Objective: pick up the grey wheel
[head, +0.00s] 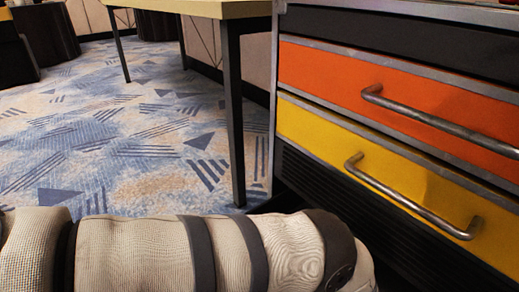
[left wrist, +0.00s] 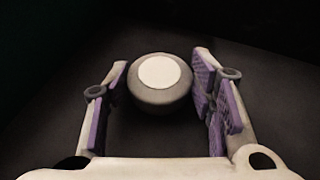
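In the left wrist view, the grey wheel (left wrist: 160,98) is a rounded grey disc with a pale round face. It is at the middle, over a dark surface. My left gripper (left wrist: 160,72) has its purple-padded fingers spread, one on each side of the wheel. The fingertips are close to the wheel's sides; I cannot tell if they touch it. In the head view neither the wheel nor a gripper shows. My right gripper is in neither view.
In the head view, a cabinet with an orange drawer (head: 315,67) and a yellow drawer (head: 318,128), both with metal handles, stands at the right. A table (head: 225,8) stands behind. Patterned carpet (head: 130,130) is open at left. My pale arm crosses the bottom.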

